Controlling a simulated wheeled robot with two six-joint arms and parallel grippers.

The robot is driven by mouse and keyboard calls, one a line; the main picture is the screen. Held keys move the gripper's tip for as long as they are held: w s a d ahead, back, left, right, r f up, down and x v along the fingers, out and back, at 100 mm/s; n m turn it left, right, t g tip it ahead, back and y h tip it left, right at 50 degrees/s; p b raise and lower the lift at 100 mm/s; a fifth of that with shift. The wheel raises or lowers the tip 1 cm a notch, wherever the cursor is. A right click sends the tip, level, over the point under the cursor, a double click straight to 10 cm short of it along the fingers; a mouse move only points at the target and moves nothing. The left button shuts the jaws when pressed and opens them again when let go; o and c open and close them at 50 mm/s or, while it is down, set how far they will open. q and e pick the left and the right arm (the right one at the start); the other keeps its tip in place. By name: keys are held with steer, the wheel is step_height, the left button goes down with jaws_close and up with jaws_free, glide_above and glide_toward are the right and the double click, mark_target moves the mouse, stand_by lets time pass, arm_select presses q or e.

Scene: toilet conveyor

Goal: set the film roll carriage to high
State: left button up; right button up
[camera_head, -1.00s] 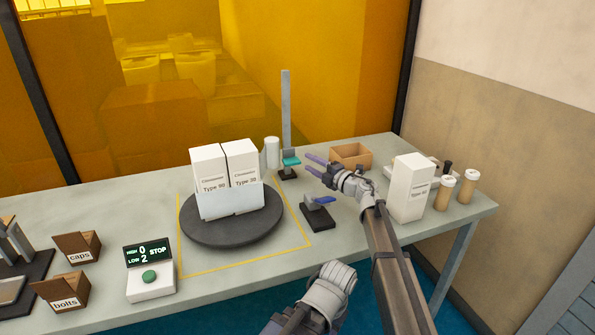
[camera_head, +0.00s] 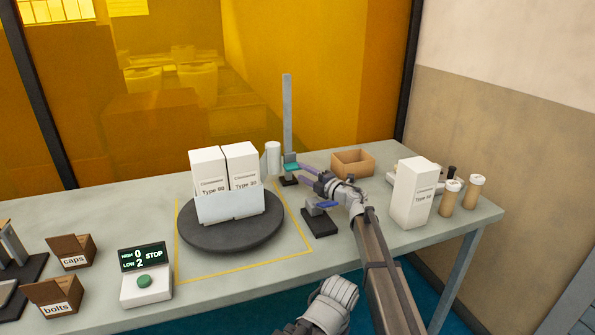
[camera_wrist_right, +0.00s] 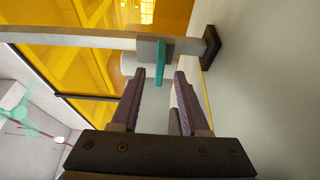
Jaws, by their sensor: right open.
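The film roll carriage (camera_head: 291,158) is a grey block with a teal tab (camera_head: 292,167), low on a tall upright grey post (camera_head: 287,110). A white roll (camera_head: 272,155) is beside it on the left. My right gripper (camera_head: 300,167) is open, just right of the teal tab. In the right wrist view the teal tab (camera_wrist_right: 163,60) lies between the lines of the two open fingertips (camera_wrist_right: 160,73), near their ends; I cannot tell whether they touch it.
A round dark turntable (camera_head: 230,236) bears white boxes. A black stand with a blue tab (camera_head: 322,222) sits below my right gripper. A brown open box (camera_head: 352,163) and a white carton (camera_head: 412,193) stand to the right. A control box (camera_head: 146,288) reads HIGH 0, LOW 2, STOP.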

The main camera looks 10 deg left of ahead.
mark_target(297, 169)
steer(key=x, duration=0.3)
steer(key=shift+w+a, duration=0.25)
jaws_close()
stand_by(1.2)
